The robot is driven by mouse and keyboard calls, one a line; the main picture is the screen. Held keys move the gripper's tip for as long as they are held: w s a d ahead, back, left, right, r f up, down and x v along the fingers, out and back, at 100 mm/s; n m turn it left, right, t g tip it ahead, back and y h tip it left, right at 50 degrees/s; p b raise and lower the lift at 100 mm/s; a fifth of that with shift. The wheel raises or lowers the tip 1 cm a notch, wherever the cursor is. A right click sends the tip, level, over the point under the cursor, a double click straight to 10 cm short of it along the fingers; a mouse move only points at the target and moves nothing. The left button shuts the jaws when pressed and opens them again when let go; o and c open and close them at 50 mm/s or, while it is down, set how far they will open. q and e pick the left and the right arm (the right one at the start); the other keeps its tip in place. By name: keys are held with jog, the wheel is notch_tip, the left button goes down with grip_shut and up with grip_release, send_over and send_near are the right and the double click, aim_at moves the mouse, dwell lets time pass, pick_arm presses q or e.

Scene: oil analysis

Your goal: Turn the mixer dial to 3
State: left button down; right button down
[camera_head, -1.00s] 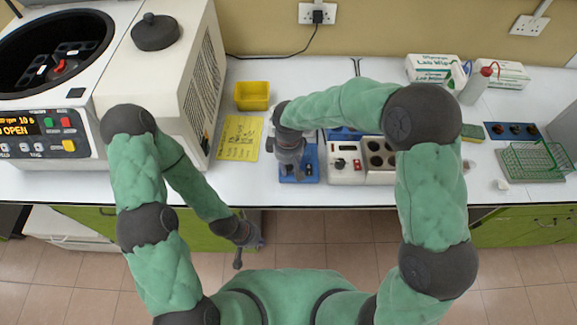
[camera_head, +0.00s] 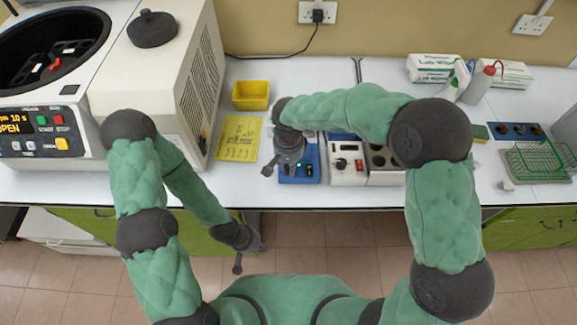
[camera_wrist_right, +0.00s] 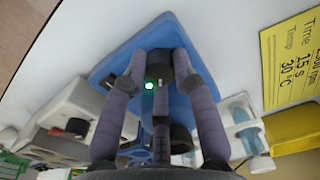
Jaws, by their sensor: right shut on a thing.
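The blue mixer (camera_head: 312,165) stands near the bench's front edge, partly hidden under my right arm in the head view. In the right wrist view the mixer's blue body (camera_wrist_right: 125,62) fills the middle, with a lit green light (camera_wrist_right: 149,85). The black dial (camera_wrist_right: 158,60) sits between the fingertips of my right gripper (camera_wrist_right: 160,68), which is shut on it. The dial's number marks cannot be read. In the head view my right gripper (camera_head: 284,163) is over the mixer's left part. My left gripper (camera_head: 240,252) hangs in front of the bench, away from the mixer; its jaw state is unclear.
A yellow note (camera_head: 238,138) and yellow tray (camera_head: 251,95) lie to the left, beside the large centrifuge (camera_head: 40,130). A green wire rack (camera_head: 540,160) is at far right.

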aim_at(288, 167)
jog(key=m+b, duration=0.1)
jog(key=m, duration=0.4)
jog(key=shift+m, duration=0.3)
dwell(0.4)
jog(key=c, duration=1)
grip_release()
jog(key=shift+r, duration=0.15)
notch_tip(288, 167, up, 12)
jog(key=shift+f, duration=0.15)
